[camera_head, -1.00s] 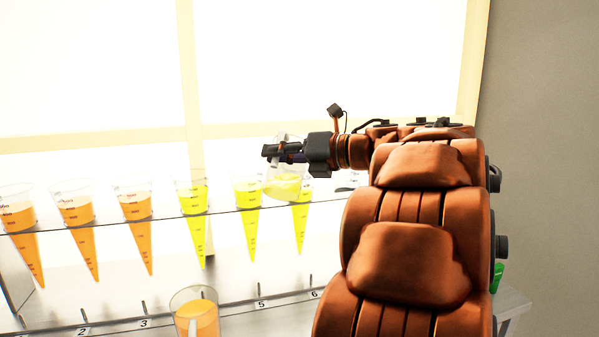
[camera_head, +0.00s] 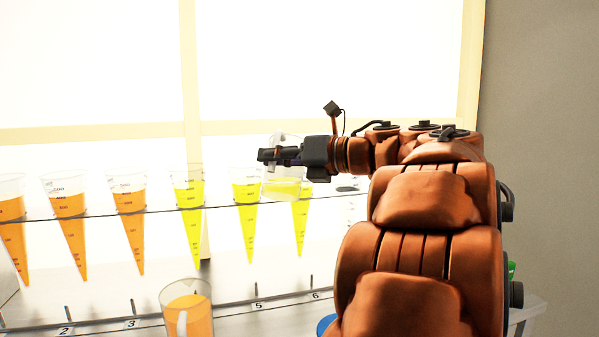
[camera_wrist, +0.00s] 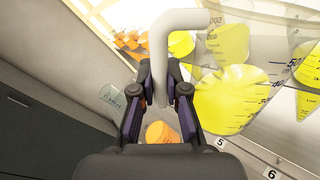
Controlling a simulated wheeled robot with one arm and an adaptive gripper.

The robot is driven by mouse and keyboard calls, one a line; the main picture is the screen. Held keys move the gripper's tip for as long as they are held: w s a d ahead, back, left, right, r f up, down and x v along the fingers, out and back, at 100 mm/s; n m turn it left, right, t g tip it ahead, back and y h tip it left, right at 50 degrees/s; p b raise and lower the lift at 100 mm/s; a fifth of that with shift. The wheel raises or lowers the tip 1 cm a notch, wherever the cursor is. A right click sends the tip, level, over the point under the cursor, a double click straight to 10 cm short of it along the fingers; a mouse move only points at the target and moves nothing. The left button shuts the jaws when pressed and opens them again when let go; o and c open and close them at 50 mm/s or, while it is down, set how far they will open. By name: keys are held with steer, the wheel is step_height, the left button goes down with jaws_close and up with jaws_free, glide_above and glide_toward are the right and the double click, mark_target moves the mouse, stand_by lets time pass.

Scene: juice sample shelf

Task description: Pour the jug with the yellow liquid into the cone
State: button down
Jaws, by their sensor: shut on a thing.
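My gripper (camera_head: 268,155) is shut on the pale handle (camera_wrist: 165,60) of a clear jug (camera_head: 283,187) holding yellow liquid. In the head view the jug hangs raised and looks about upright, in front of the upper part of the right-hand yellow cone (camera_head: 300,228). In the wrist view the jug's yellow liquid (camera_wrist: 230,100) lies right of my fingers. Two more cones with yellow liquid (camera_head: 246,215) (camera_head: 188,215) hang to the left. I see no stream from the jug. The rim of the right-hand cone is hidden behind the jug.
Several cones with orange liquid (camera_head: 128,215) hang farther left in the clear rack shelf (camera_head: 90,215). A jug with orange liquid (camera_head: 187,310) stands in front. A blue thing (camera_head: 326,325) and a green thing (camera_head: 512,269) show partly beside my arm. A bright window is behind.

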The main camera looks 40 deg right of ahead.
steer(key=shift+s+a+f+n+b, duration=0.15)
steer(key=shift+f+b, duration=0.3)
steer(key=shift+b, duration=0.3)
steer(key=shift+s+a+f+n+b, duration=0.1)
steer(key=shift+f+n+b, duration=0.1)
steer(key=shift+f+b, duration=0.4)
steer(key=shift+s+a+f+n+b, duration=0.15)
steer(key=shift+f+b, duration=0.15)
steer(key=shift+b, duration=0.6)
step_height(320, 180, down, 6)
steer(key=s+a+n+t+b, duration=0.1)
steer(key=a+n+b, duration=0.2)
steer(key=b, duration=0.7)
steer(key=shift+s+f+n+b, duration=0.2)
steer(key=shift+s+n+b, duration=0.2)
steer(key=shift+n, duration=0.7)
steer(key=shift+d, duration=0.15)
